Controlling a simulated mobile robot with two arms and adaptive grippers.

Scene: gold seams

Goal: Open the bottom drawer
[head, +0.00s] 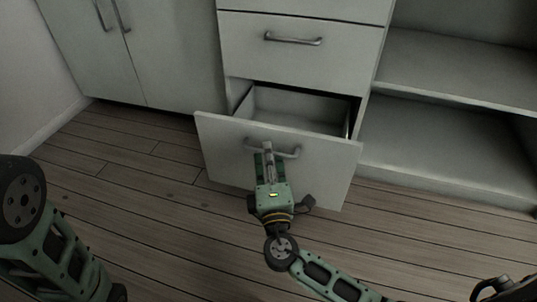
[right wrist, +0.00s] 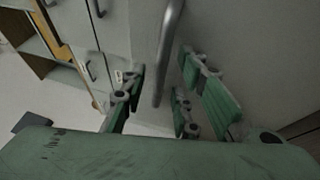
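The bottom drawer (head: 290,165) is a pale grey drawer pulled well out of its cabinet. Its empty-looking inside (head: 295,108) shows behind the front panel. A grey bar handle (head: 288,154) is on its front and also shows in the right wrist view (right wrist: 168,50). My right gripper (head: 268,152) is at the left part of this handle. In the right wrist view its green fingers stand apart on either side of the bar, with visible gaps. My left gripper is out of view; only part of my left arm shows at lower left.
A shut drawer (head: 300,55) with its own handle is directly above. Closed cabinet doors (head: 140,50) stand to the left and open shelves (head: 450,130) to the right. The wooden floor (head: 150,200) in front is clear.

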